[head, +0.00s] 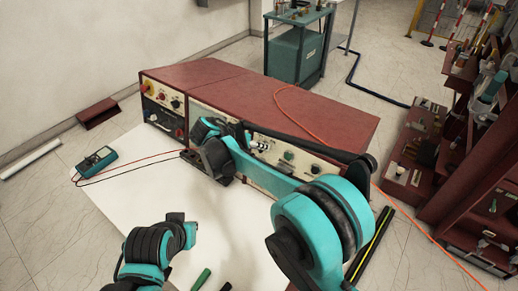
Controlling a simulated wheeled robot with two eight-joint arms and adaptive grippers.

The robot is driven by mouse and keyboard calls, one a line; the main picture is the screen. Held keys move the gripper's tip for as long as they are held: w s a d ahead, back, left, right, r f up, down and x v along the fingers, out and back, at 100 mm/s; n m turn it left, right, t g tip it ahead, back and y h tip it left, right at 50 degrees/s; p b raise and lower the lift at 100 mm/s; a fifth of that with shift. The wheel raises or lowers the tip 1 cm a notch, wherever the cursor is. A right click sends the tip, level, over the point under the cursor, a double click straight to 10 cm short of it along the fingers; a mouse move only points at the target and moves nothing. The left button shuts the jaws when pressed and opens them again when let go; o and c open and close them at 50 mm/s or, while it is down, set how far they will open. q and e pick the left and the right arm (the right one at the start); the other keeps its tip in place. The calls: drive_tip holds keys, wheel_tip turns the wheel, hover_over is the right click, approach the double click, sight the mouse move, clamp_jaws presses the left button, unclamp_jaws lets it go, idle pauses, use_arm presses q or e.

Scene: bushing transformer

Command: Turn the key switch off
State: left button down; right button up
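The red-topped control console (230,85) stands on a white surface, its cream front panels facing me. Its left panel (162,100) carries a red knob, a yellow-ringed part and dark knobs. I cannot tell for sure which small part is the key switch; it may be hidden behind my arm. My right arm reaches in from the lower right across the console front. My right gripper (198,160) is low in front of the panels, near where the left and middle panels meet. Its fingers are dark and small, so their opening is unclear. Part of my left arm shows at lower left, but its gripper does not.
A teal multimeter (97,161) with red and black leads lies left of the console. Green-handled tools (201,279) lie at the front edge. The white surface (110,215) is mostly clear. A teal cabinet (297,52) stands behind; red shelving (470,130) is at right.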

drive_tip(key=shift+c, duration=0.3)
clamp_jaws()
drive_tip(key=shift+w+a+n+h+p, duration=0.1)
drive_tip(key=shift+n+h+p, duration=0.3)
drive_tip(key=shift+n+p, duration=0.2)
drive_tip(key=shift+w+f+n+g+h, duration=0.1)
drive_tip(key=shift+n+g+h, duration=0.3)
drive_tip(key=shift+n+h, duration=0.35)
drive_tip(key=shift+f+n+h, duration=0.1)
drive_tip(key=shift+n+h, duration=0.15)
drive_tip(key=shift+n, duration=0.3)
drive_tip(key=shift+o, duration=0.3)
unclamp_jaws()
drive_tip(key=shift+a, duration=0.1)
